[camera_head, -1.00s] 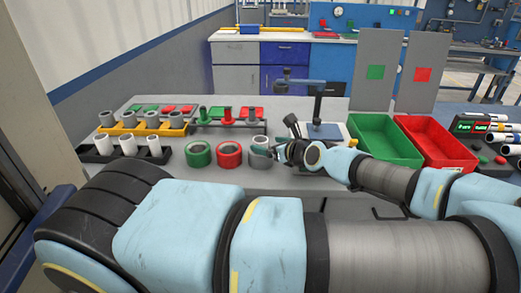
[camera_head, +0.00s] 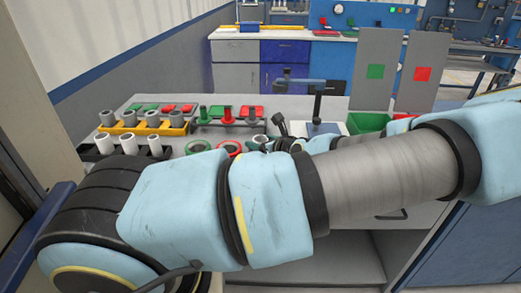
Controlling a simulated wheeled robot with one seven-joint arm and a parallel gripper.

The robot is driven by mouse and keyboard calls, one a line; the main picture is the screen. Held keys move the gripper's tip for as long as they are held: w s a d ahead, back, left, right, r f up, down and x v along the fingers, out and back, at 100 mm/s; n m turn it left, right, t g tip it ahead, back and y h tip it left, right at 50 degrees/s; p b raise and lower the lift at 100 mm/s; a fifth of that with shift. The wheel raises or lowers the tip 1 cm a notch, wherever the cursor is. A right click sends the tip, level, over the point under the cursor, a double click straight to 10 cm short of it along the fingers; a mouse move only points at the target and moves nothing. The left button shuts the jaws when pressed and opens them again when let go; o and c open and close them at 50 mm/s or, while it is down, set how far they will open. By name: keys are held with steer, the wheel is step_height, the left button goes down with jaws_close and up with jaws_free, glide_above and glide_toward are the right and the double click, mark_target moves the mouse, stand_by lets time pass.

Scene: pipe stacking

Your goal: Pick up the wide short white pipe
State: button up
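Several white pipes stand upright in a black holder at the left, including a left one (camera_head: 104,143), a middle one (camera_head: 129,145) and a right one (camera_head: 154,145). A short, wide, pale ring-like pipe (camera_head: 260,139) sits on the bench at the right end of the row of short pipes. Its lower part is hidden by my arm. I cannot tell if it is white or light grey. My gripper (camera_head: 276,145) is just right of this pale pipe, close to it. My arm hides most of the gripper, so its fingers and any grip do not show clearly.
A green short pipe (camera_head: 197,146) and a red one (camera_head: 230,147) stand left of the pale pipe, partly hidden. Behind are a yellow holder (camera_head: 178,130) with grey pipes and a grey rack with coloured pieces. A green bin (camera_head: 368,122) is at the right.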

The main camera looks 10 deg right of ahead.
jaws_close()
stand_by(0.3)
steer(key=shift+r, duration=0.1)
step_height(320, 180, up, 10)
steer(key=p, duration=1.1)
